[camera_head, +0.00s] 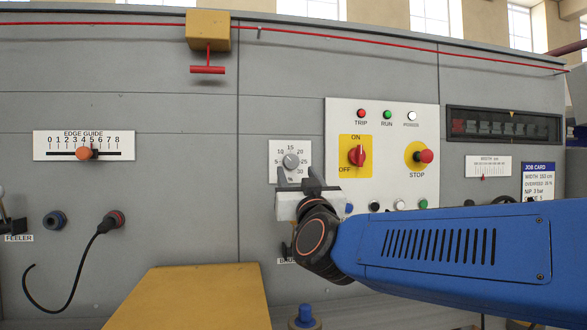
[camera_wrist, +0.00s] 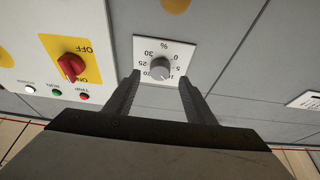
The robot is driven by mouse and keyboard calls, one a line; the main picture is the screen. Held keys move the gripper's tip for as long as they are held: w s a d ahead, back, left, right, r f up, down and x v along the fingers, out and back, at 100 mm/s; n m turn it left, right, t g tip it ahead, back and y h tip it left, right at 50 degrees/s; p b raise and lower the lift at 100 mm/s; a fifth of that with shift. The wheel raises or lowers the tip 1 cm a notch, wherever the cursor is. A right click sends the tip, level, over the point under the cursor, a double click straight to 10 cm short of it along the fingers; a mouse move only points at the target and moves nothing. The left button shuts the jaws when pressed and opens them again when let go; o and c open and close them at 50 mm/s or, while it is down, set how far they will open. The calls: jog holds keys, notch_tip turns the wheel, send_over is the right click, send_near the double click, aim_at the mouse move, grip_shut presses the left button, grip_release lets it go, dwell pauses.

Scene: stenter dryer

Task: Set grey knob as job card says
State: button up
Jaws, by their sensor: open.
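The grey knob (camera_head: 290,161) sits on a white dial plate marked from 5 to 30 and %, on the grey machine front. In the wrist view the knob (camera_wrist: 160,69) appears upside down, between and beyond my fingertips. Its pointer setting is too small to read surely. My gripper (camera_head: 295,177) is open and empty, just in front of and below the knob; its fingers also show in the wrist view (camera_wrist: 160,82). The blue and white job card (camera_head: 537,181) is at the right; it shows width, overfeed and nip lines, its lower part hidden by my arm.
Right of the dial is a panel with a red ON/OFF switch (camera_head: 356,156), lamps and a red STOP button (camera_head: 425,156). An orange edge guide slider (camera_head: 84,153) is at the left. A yellow cover (camera_head: 190,298) juts out below. A red pull cord runs above.

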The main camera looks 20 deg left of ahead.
aim_at(292, 164)
jog(key=shift+x, duration=2.5)
jog(key=shift+c, duration=0.5)
jog(key=c, duration=0.9)
